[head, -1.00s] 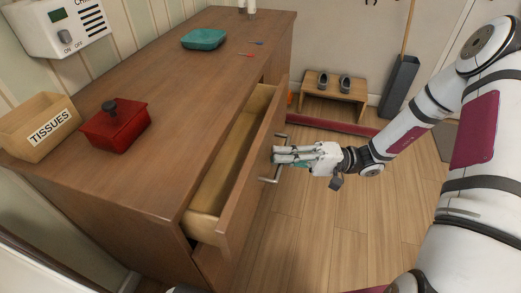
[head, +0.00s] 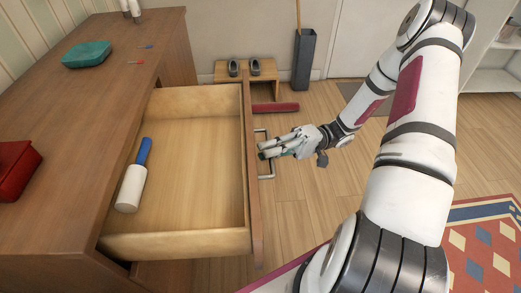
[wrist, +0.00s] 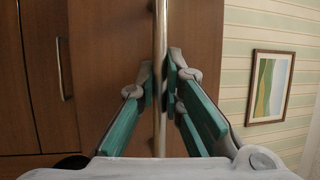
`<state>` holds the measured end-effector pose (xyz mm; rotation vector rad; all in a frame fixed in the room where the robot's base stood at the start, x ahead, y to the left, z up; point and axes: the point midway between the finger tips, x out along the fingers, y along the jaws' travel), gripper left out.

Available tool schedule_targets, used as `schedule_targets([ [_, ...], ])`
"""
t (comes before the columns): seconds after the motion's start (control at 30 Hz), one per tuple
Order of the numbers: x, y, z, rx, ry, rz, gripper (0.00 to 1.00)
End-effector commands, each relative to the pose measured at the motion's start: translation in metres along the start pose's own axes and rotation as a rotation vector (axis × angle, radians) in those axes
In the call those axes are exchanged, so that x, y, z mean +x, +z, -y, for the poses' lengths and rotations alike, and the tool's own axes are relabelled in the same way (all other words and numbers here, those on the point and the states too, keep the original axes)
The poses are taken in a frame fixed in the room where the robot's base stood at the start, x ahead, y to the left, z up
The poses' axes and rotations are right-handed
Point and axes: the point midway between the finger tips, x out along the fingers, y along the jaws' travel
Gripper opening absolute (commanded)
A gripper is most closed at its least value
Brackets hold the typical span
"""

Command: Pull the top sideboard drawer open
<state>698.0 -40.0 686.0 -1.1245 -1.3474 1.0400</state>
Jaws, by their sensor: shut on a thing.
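The top drawer stands far out of the wooden sideboard (head: 112,110), its pale inside floor (head: 195,160) in plain view in the head view. Its front panel (head: 252,190) faces right and carries a metal bar handle (head: 268,165). My gripper (head: 268,152) is at this handle from the right. In the wrist view the handle bar (wrist: 160,60) runs upright between my gripper's teal fingers (wrist: 160,92), which are shut on it. A lint roller (head: 132,180) with a blue handle and white roll lies inside the drawer.
A red box (head: 15,168) and a teal dish (head: 87,54) are on the sideboard top. A low shoe bench (head: 262,88) and a grey umbrella stand (head: 303,60) are at the back wall. A patterned rug (head: 490,245) lies at lower right. Bare wooden floor (head: 320,205) lies right of the drawer.

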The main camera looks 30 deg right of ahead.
Motion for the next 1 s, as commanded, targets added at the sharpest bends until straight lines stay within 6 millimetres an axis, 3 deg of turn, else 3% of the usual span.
schedule_targets([
  [0.33, -0.002, 0.000, -0.001, -0.002, 0.005, -0.002, 0.00],
  [0.4, -0.002, 0.000, -0.001, -0.002, 0.005, -0.002, 0.20],
  [0.47, -0.002, 0.000, -0.001, -0.002, 0.005, -0.002, 0.30],
  [0.8, -0.003, 0.000, 0.000, -0.001, 0.002, -0.001, 0.30],
  [1.0, -0.027, 0.000, -0.001, -0.001, 0.003, -0.005, 0.30],
])
